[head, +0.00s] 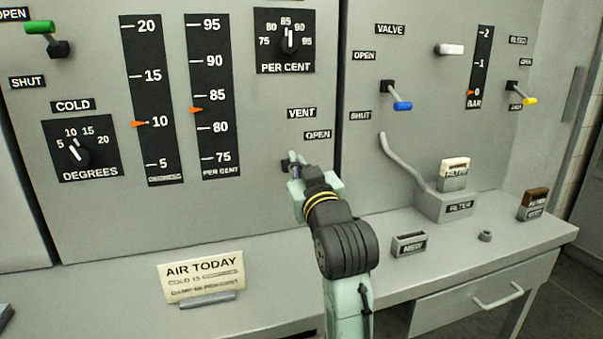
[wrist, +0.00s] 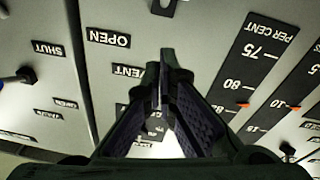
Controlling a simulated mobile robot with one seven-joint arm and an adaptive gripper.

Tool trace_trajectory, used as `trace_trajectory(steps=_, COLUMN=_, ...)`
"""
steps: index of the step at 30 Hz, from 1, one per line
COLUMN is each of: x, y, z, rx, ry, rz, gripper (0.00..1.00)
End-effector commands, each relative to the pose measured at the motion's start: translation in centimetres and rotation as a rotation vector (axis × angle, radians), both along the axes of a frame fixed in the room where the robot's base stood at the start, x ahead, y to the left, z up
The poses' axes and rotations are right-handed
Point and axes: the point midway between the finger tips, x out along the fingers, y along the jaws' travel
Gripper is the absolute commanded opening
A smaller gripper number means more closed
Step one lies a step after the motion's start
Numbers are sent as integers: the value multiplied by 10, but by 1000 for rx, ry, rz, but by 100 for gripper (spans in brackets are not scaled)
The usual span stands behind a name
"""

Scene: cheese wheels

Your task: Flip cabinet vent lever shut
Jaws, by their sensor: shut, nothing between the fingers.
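The vent lever has its dark mount (head: 285,164) on the grey cabinet front, below the VENT label (head: 301,113) and the OPEN label (head: 318,134). My gripper (head: 294,165) is in front of it and hides most of the lever, so its position cannot be told. The wrist view is upside down. There a dark part, likely the lever's mount (wrist: 163,8), shows at the top edge, beyond my gripper's fingertips (wrist: 165,62). The fingers are shut with nothing held. The OPEN label (wrist: 108,38) is left of them. I cannot tell whether they touch the lever.
A green lever (head: 40,27) is at upper left. A blue valve lever (head: 402,105) and a bent pipe (head: 402,160) are right of my gripper.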

Motion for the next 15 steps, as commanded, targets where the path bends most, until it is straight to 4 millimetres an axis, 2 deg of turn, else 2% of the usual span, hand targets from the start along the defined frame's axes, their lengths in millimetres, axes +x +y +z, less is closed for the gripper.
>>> trace_trajectory(steps=1, x=3, y=-2, z=-11, rx=3, ry=6, rz=-1, gripper=0)
trace_trajectory(steps=6, x=10, y=-3, z=-29, rx=1, ry=2, rz=0, gripper=0)
trace_trajectory(steps=15, x=13, y=-4, z=-37, rx=1, ry=-1, rz=0, gripper=0)
